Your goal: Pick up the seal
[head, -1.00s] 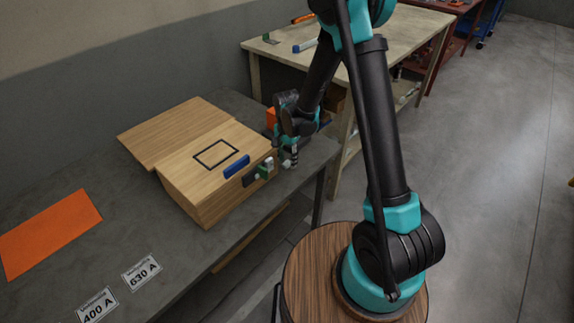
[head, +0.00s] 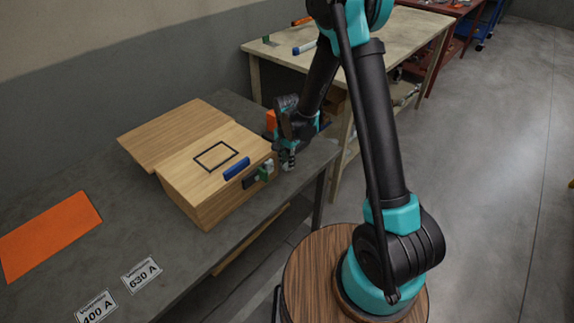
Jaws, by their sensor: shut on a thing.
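My gripper (head: 287,165) points down just off the right end of the wooden box (head: 205,207), low over the grey bench. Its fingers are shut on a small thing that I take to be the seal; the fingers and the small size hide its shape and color. I cannot tell whether it touches the bench.
A blue piece (head: 237,168) lies on the box top beside a black square outline (head: 215,156). Small black and green (head: 265,173) parts sit at the box's right edge, close to my gripper. An orange sheet (head: 48,236) and labels (head: 142,274) lie at the left.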

